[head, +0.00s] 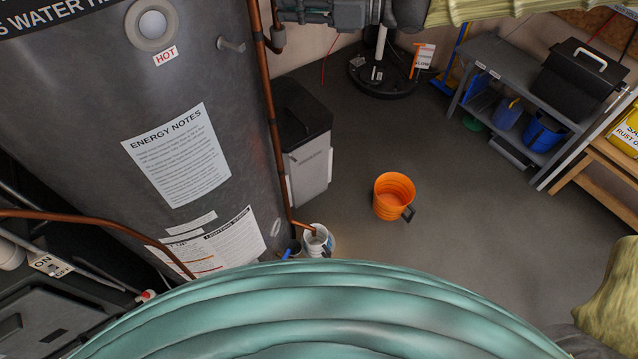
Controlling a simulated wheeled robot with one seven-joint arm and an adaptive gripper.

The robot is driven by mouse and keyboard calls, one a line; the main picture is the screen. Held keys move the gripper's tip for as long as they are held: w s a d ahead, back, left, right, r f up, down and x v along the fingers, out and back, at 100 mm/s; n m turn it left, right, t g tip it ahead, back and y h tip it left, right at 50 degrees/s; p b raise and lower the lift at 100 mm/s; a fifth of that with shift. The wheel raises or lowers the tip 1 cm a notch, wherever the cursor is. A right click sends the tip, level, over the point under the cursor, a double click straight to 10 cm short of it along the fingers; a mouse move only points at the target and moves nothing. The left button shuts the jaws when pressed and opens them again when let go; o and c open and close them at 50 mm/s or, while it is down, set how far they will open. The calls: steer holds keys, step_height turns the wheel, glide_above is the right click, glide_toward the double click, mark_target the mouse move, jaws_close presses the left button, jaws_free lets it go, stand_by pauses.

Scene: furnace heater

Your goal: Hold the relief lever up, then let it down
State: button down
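The grey water heater tank (95,120) fills the left of the head view, with a HOT label and paper notices on it. A copper pipe (267,115) runs down along its right side to a white bucket on the floor. No relief lever can be made out; the pipe's upper end is cut off by the top edge of the picture. My gripper (300,14) shows only partly at the top edge, close to the pipe, with my sleeved arm to its right. Its fingers are mostly cut off, so I cannot tell whether they are open, shut or touching anything.
A white bucket (318,243) stands at the pipe's foot. An orange bucket (394,195) stands on open grey floor. A grey bin (305,150) is behind the pipe. A shelf (518,62) with a black toolbox (582,80) stands at the right.

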steer(key=shift+d+r+h+p, duration=0.55)
steer(key=shift+h+p, duration=0.35)
steer(key=shift+p, duration=1.8)
steer(key=shift+d+h, duration=0.15)
steer(key=shift+h, duration=0.35)
steer(key=shift+r, duration=0.1)
steer(key=h, duration=0.1)
steer(key=d+r+g+h, duration=0.1)
steer(key=h, duration=0.1)
steer(key=shift+s+d+r, duration=0.1)
steer(key=shift+d+r, duration=0.05)
steer(key=shift+d, duration=0.05)
stand_by(4.2)
